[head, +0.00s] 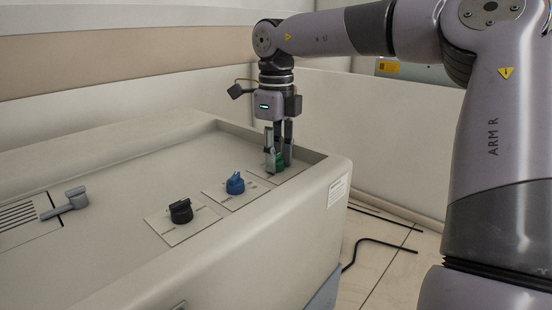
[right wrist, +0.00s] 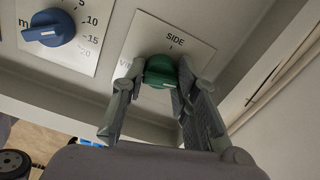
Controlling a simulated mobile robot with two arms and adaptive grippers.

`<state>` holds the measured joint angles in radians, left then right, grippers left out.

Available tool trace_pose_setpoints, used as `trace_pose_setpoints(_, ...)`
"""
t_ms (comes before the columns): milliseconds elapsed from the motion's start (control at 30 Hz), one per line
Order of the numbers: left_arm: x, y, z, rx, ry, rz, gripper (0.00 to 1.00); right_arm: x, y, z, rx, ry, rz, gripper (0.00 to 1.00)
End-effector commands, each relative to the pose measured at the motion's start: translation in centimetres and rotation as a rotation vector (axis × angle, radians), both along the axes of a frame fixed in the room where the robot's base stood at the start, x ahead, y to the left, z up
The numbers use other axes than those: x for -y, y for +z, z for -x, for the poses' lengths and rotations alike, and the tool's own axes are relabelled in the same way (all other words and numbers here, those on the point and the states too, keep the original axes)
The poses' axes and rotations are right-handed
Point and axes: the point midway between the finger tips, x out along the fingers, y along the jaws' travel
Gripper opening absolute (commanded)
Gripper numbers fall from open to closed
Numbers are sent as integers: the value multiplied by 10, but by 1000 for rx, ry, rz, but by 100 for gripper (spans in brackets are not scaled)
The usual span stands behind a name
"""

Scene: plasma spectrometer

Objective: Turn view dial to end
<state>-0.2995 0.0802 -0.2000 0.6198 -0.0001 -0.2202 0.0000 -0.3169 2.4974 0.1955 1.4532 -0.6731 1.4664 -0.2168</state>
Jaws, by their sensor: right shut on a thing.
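The view dial is a green knob (head: 279,162) on a pale plate at the right end of the machine's top panel. In the right wrist view the green knob (right wrist: 160,70) sits on a plate (right wrist: 199,49) with "SIDE" printed above it and letters at its left partly hidden by a finger. My right gripper (head: 278,160) points down over the knob, with one finger on each side of it. In the right wrist view my right gripper (right wrist: 157,92) is shut on the green knob. My left gripper is not in view.
A blue dial (head: 235,183) with a numbered scale is just left of the green one. A black dial (head: 181,211) and a grey lever (head: 67,203) lie farther left. The panel has a raised rim (head: 313,170) along its right end. A cable (head: 380,241) lies on the floor.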

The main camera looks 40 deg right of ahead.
Motion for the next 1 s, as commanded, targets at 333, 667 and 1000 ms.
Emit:
trace_pose_setpoints(333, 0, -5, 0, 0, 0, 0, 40, 0, 1, -1, 4, -183, 3, 0)
trace_pose_setpoints(667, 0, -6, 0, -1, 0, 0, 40, 0, 2, -1, 4, -232, 2, 0)
trace_pose_setpoints(1000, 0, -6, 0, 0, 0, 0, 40, 0, 2, -1, 5, -233, 2, 28)
